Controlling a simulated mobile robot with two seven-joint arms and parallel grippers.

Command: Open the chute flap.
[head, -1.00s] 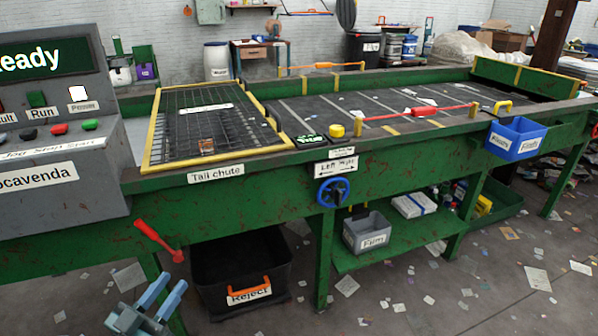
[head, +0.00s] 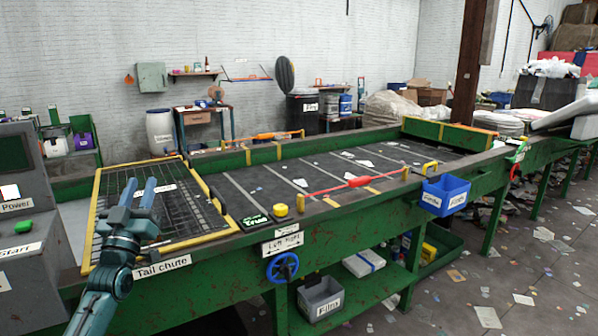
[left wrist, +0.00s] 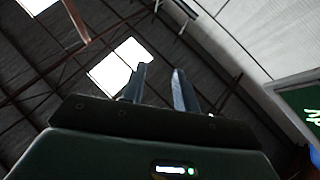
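The tail chute is covered by a mesh panel (head: 178,212) in a yellow frame, lying flat over its opening in the head view. The "Tail chute" label (head: 163,266) is on the green front below. I cannot tell for certain which part is the flap. My left gripper (head: 140,186) is open, with its fingers pointing up, and appears in front of the mesh. The left wrist view shows its two fingers (left wrist: 160,85) apart with nothing between them. My right gripper is not in view.
A grey control console (head: 25,215) stands at the left. The belt (head: 300,180) extends right, with a yellow button (head: 281,210) and a red bar (head: 350,184) along its near side. A blue valve wheel (head: 283,267) and a blue bin (head: 446,195) are on the front.

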